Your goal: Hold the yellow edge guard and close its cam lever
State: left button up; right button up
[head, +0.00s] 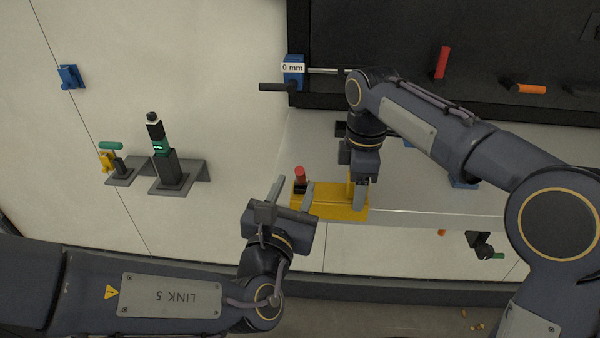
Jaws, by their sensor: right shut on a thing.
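The yellow edge guard (325,207) sits at the edge of the pale grey ledge, near the middle of the head view. Its red-tipped cam lever (300,175) stands roughly upright at the guard's left end, above a dark mount. My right gripper (358,197) comes down from above and is shut on the right part of the yellow edge guard. My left gripper (277,190) is just left of the guard, its visible finger pointing up beside the lever. It appears apart from the lever.
A blue block labelled 0 mm (293,72) with a rod is above. On the left wall are a blue clamp (69,77), a grey bracket (180,178) with a black and green device, and a green-handled yellow tool (108,157). Red and orange handles (441,63) lie on the dark panel.

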pick_arm(q)
jog(key=s, duration=0.2)
jog(key=s+a, duration=0.1)
jog(key=s, duration=0.2)
jog(key=shift+s+f, duration=0.15)
pick_arm(e)
jog(key=o, duration=1.4)
jog(key=shift+o, duration=0.2)
